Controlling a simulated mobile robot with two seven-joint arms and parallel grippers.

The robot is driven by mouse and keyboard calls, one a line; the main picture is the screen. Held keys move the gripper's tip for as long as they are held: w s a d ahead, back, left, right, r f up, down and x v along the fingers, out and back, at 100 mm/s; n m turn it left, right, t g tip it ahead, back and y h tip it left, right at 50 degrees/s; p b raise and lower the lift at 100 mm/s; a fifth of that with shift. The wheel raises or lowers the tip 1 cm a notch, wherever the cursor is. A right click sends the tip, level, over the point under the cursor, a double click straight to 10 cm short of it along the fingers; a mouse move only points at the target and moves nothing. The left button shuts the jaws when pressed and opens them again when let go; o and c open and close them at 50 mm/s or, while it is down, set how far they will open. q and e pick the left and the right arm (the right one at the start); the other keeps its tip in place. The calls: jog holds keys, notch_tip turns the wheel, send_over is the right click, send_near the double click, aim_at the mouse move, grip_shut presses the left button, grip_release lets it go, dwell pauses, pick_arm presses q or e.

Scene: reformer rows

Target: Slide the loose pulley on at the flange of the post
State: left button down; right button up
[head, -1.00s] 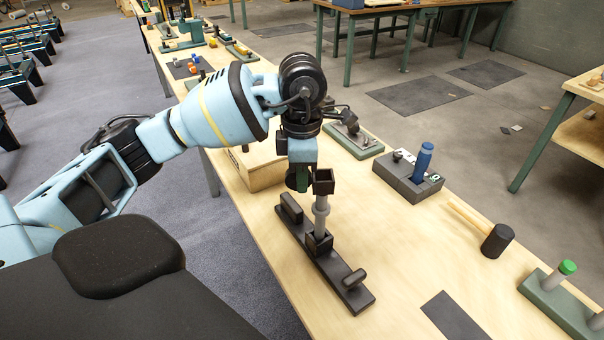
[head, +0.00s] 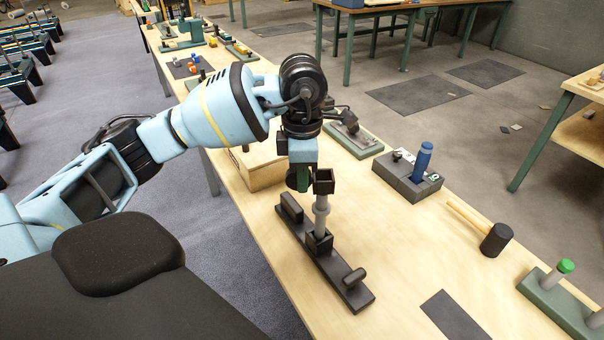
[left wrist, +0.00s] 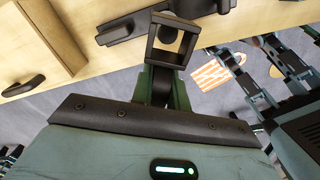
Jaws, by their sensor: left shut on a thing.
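My left gripper (head: 303,180) points down over the near bench and is shut on a dark, hollow, square piece (head: 323,181), which I take for the loose pulley. In the left wrist view this square frame (left wrist: 172,40) sits at the green fingertips, its opening facing the camera. A grey post (head: 320,224) with a wider flange (head: 321,208) stands directly under it, in a dark square socket (head: 319,243) on a long dark bar (head: 333,268). I cannot tell whether the post's top is inside the square piece. My right gripper is not in view.
A grey block with a blue-handled tool (head: 423,160) stands to the right. A black-headed mallet (head: 495,240), a dark flat plate (head: 453,316) and a green stand (head: 560,305) lie nearer the right. A wooden box (head: 257,168) is behind the arm. Bench between them is clear.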

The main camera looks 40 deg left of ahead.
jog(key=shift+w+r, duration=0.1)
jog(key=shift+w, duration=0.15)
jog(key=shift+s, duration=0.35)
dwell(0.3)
pick_arm(q)
jog(key=shift+f, duration=0.2)
jog(key=shift+f, duration=0.55)
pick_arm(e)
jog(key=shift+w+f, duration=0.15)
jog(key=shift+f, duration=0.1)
pick_arm(q)
jog(key=shift+f+b, duration=0.25)
jog(key=shift+b, duration=0.05)
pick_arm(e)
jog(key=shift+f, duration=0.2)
pick_arm(q)
jog(key=shift+f, duration=0.4)
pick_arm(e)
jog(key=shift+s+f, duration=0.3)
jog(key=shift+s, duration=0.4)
pick_arm(q)
jog(key=shift+f, duration=0.3)
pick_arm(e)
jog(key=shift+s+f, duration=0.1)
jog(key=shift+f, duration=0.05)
